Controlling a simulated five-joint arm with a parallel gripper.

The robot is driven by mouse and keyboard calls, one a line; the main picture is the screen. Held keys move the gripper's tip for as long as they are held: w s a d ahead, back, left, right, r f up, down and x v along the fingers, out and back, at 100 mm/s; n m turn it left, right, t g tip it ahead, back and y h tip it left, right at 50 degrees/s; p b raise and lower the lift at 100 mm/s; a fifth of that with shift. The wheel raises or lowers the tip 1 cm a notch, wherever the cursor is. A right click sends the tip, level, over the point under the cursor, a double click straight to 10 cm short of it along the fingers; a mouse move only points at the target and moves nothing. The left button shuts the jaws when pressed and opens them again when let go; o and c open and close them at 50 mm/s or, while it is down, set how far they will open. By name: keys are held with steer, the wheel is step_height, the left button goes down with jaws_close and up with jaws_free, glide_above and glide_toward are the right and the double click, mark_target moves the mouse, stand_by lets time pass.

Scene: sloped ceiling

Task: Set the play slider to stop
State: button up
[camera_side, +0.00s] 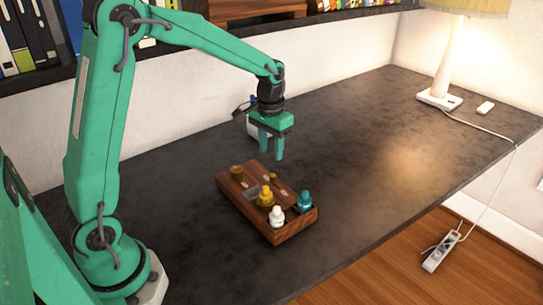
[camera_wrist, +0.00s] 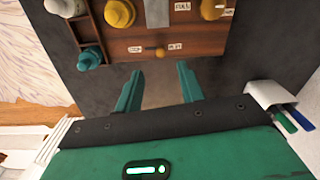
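A wooden control box (camera_side: 243,208) lies on the dark table, below my gripper (camera_side: 271,155). In the wrist view, the slider's small brass knob (camera_wrist: 160,52) sits by the box's near edge, between two small white labels. It is closer to the right label (camera_wrist: 175,47) than to the left label (camera_wrist: 134,49). Their lettering is blurred; the left seems to read stop and the right play. My gripper also shows in the wrist view (camera_wrist: 158,82), its two teal fingers apart with nothing between them. The fingers hang above the box's far side in the side view, apart from the knob.
The box also carries a yellow knob (camera_wrist: 120,12), another brass knob (camera_wrist: 212,8), a white piece (camera_side: 277,216) and a teal piece (camera_side: 304,201). A white holder with coloured pens (camera_wrist: 275,98) stands nearby. A lamp (camera_side: 440,75) is at the back right.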

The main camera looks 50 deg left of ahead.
mark_target(272, 175)
steer(key=shift+w+a+f, duration=0.1)
steer(key=shift+w+f, duration=0.2)
steer(key=shift+f, duration=0.2)
steer(key=shift+f, duration=0.1)
steer(key=shift+f, duration=3.8)
jaws_close()
